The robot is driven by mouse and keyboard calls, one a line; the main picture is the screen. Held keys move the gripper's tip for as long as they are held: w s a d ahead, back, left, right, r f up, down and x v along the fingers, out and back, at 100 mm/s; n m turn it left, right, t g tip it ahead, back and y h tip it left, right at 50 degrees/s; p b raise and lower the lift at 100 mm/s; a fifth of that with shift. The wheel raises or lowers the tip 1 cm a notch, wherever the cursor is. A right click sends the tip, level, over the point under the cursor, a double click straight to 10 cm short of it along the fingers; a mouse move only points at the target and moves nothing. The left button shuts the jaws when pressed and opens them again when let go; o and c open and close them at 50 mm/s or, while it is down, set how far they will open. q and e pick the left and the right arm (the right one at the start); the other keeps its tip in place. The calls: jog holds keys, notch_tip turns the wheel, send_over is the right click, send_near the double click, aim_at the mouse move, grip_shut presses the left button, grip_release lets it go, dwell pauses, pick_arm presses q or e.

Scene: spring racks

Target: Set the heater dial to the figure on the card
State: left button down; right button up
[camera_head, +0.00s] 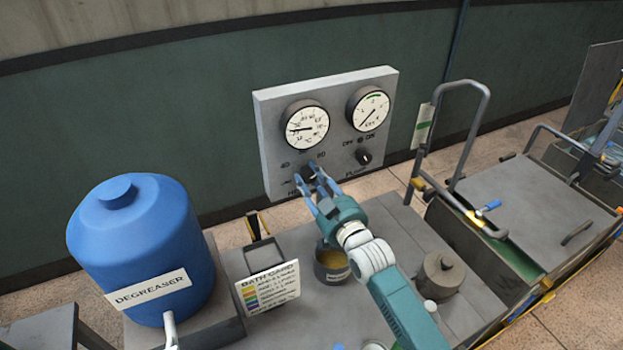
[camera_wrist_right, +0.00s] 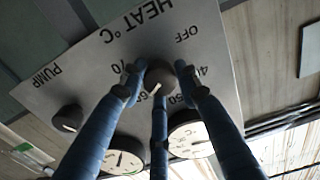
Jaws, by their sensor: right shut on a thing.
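The panel (camera_head: 335,115) carries two white gauges and a pump knob (camera_head: 363,157). A blue degreaser drum (camera_head: 145,245) stands at left. A lidded tank (camera_head: 535,205) is at right.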

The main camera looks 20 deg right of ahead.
jog(key=shift+m, duration=0.3)
jog(key=o, duration=1.1)
jog(key=shift+r, duration=0.1)
jog(key=shift+o, duration=0.2)
jog(key=s+d, duration=0.2)
jog(key=s, duration=1)
jog(key=shift+d, duration=0.1)
